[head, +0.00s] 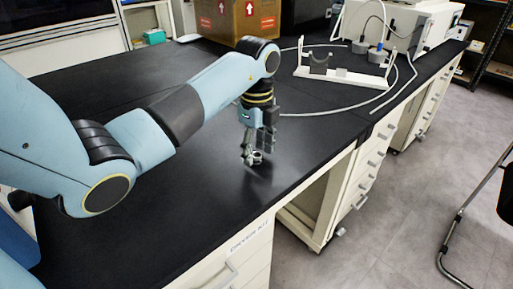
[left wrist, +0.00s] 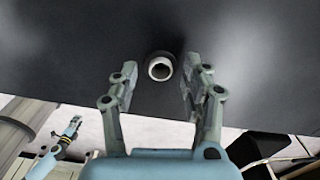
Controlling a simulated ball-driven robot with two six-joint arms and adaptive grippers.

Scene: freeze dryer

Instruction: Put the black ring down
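My left gripper (head: 252,157) points down close above the black bench top in the head view. In the left wrist view its two fingers are spread apart. A small round piece with a pale, hollow centre and a dark surround, which seems to be the black ring (left wrist: 160,67), shows between the fingertips, with a gap on each side. In the head view I cannot make out the ring against the black bench and fingers. A small blue and dark arm end (left wrist: 70,132) at the lower left of the wrist view may be my right gripper; its fingers are too small to read.
The black bench top (head: 150,230) is clear around the gripper, and its front edge is close. A white stand (head: 343,75) with a grey cradle, hoses and a white machine (head: 410,25) are farther back. A cardboard box (head: 235,18) stands behind the arm.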

